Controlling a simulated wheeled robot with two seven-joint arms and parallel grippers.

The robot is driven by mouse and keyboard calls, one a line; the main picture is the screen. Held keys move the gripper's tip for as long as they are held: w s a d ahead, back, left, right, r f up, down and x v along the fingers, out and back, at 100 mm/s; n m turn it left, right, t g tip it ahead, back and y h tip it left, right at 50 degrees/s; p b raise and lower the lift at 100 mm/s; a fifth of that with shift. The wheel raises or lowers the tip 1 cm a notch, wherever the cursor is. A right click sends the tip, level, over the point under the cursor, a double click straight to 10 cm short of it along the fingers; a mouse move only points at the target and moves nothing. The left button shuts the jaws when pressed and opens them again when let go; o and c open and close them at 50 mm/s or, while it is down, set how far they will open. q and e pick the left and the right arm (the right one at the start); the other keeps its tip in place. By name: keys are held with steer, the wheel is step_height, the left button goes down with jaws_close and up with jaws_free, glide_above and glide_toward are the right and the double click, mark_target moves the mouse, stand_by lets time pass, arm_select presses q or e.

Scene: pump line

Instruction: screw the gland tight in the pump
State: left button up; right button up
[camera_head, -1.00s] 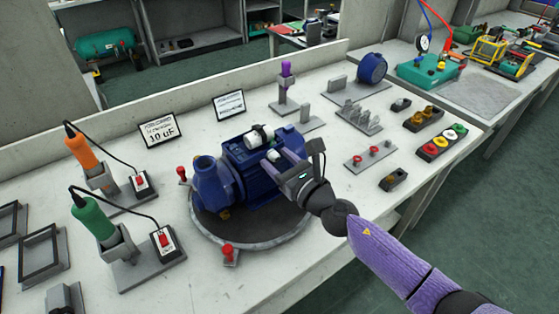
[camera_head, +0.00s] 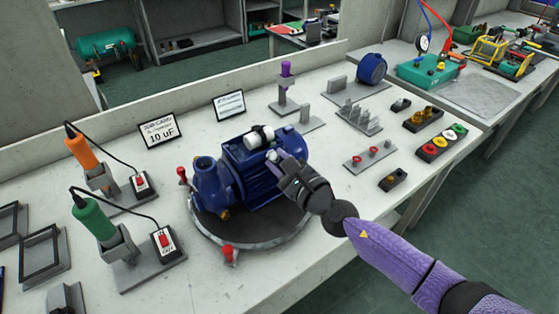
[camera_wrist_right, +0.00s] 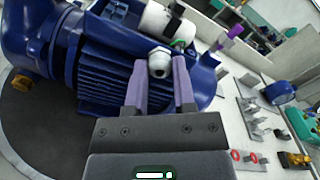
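The blue pump (camera_head: 262,170) sits on a round dark plate on the bench, and it also shows in the right wrist view (camera_wrist_right: 100,70). The gland (camera_wrist_right: 159,62) is a small whitish hex-shaped fitting on the pump's side, below a white cylinder. In the head view the gland (camera_head: 272,156) is small and partly covered. My right gripper (camera_wrist_right: 159,66) has its two purple fingers on either side of the gland, apparently touching it. In the head view the right gripper (camera_head: 280,162) reaches in from the right. My left gripper is not in view.
The white cylinder (camera_head: 259,136) lies on top of the pump, close to my fingers. A red-knobbed clamp (camera_head: 229,252) stands at the plate's front edge. Green (camera_head: 92,218) and orange (camera_head: 82,148) tools stand at left. Small-part holders (camera_head: 368,158) stand at right.

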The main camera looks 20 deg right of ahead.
jaws_close()
steer(key=shift+f+m, duration=0.1)
steer(key=shift+m, duration=0.8)
steer(key=m, duration=0.3)
steer(key=shift+m, duration=0.3)
steer(key=o, duration=0.5)
jaws_free()
steer(key=n, duration=0.4)
steer(key=shift+n, duration=0.4)
jaws_close()
steer(key=m, duration=0.4)
steer(key=shift+m, duration=0.4)
steer(key=shift+c, duration=0.7)
jaws_free()
steer(key=shift+o, duration=0.3)
